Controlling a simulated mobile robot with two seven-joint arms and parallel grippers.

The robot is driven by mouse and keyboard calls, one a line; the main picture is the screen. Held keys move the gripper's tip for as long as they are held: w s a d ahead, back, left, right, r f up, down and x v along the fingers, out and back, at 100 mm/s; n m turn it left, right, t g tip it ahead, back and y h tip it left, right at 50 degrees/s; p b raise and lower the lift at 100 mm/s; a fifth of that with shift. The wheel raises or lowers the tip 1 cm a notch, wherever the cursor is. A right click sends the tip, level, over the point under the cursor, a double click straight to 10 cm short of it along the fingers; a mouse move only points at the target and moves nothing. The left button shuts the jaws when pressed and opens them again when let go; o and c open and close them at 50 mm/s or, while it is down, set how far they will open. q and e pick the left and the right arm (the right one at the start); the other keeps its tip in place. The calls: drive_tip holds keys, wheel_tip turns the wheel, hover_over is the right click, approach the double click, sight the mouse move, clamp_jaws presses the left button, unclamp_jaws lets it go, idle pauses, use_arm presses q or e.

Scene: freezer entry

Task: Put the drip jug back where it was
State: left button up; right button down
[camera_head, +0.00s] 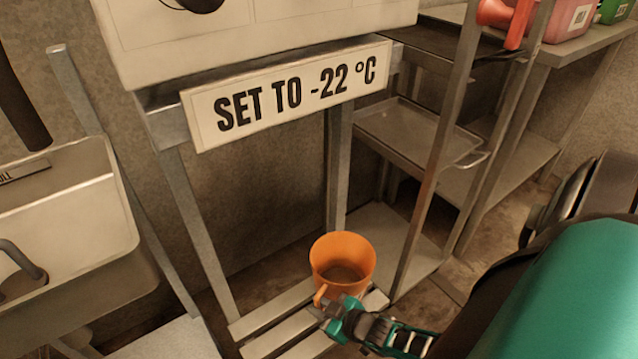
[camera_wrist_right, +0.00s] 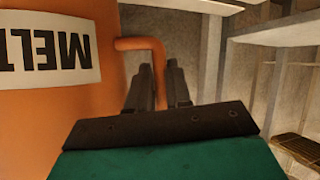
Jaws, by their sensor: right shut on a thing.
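The drip jug (camera_head: 343,257) is an orange, open-topped jug. It is upright at the low slatted shelf under the "SET TO -22 °C" sign. My right gripper (camera_head: 328,306) is at the jug's handle on its near side, shut on it. In the right wrist view the orange jug (camera_wrist_right: 55,110) fills the left side, with a white label reading "MELT" upside down. Its handle (camera_wrist_right: 150,44) runs down to the dark fingers of my right gripper (camera_wrist_right: 158,88). The jug's base is partly hidden, so I cannot tell whether it touches the slats. My left gripper is not in view.
The slatted shelf (camera_head: 262,338) lies below the sign (camera_head: 290,95), between metal legs. A rack with a metal tray (camera_head: 415,130) stands to the right, its post close to the jug. A metal bin (camera_head: 70,205) is at the left.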

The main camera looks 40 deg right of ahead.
drive_tip(key=shift+w+f+b, duration=0.1)
drive_tip(key=shift+f+b, duration=0.25)
drive_tip(key=shift+f, duration=0.75)
drive_tip(key=shift+f, duration=0.15)
drive_tip(key=c, duration=1.5)
unclamp_jaws()
drive_tip(key=shift+f, duration=0.2)
drive_tip(key=o, duration=0.5)
drive_tip(key=shift+c, duration=0.2)
drive_tip(key=shift+r, duration=0.15)
